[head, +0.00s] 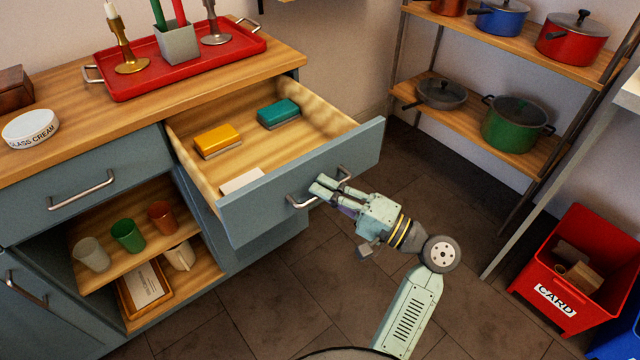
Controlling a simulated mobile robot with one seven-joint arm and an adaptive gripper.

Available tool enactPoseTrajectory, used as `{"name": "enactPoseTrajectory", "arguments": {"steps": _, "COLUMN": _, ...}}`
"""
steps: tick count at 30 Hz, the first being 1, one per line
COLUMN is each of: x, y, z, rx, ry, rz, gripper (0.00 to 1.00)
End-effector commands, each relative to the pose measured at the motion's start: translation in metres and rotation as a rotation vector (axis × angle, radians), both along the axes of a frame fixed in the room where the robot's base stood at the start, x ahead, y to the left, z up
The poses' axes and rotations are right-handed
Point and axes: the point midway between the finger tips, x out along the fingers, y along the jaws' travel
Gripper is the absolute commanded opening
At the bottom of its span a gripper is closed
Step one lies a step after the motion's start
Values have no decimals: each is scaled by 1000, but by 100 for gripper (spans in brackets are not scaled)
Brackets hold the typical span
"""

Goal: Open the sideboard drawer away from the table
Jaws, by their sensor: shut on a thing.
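The sideboard (105,158) stands at the left with a wooden top and blue-grey fronts. Its right-hand drawer (302,188) is pulled well out, and its wooden inside shows. In the drawer lie a yellow sponge-like block (217,139), a teal one (278,112) and a white piece (242,181) close behind the front. My gripper (327,188) is at the drawer's metal handle (303,203), with its fingers shut on the bar. The fingers hide part of the handle. The left drawer (85,190) is closed.
A red tray (118,91) with candlesticks and a glass cream tin (31,128) stand on the sideboard top. Several cups stand on the open shelf below. A pot rack (450,110) is at the back right. A red card bin (556,290) stands at the right. Dark floor between is clear.

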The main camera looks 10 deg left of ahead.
Motion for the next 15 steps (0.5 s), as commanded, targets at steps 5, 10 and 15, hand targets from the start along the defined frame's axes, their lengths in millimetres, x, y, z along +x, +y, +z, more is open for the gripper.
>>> {"name": "enactPoseTrajectory", "arguments": {"steps": 5, "x": 0, "y": 0, "z": 0, "rx": -1, "ry": -1, "rz": 0, "gripper": 0}}
{"name": "enactPoseTrajectory", "arguments": {"steps": 10, "x": 0, "y": 0, "z": -1, "rx": -1, "ry": -1, "rz": 0, "gripper": 11}}
{"name": "enactPoseTrajectory", "arguments": {"steps": 15, "x": 0, "y": 0, "z": 0, "rx": -1, "ry": 0, "rz": 0, "gripper": 22}}
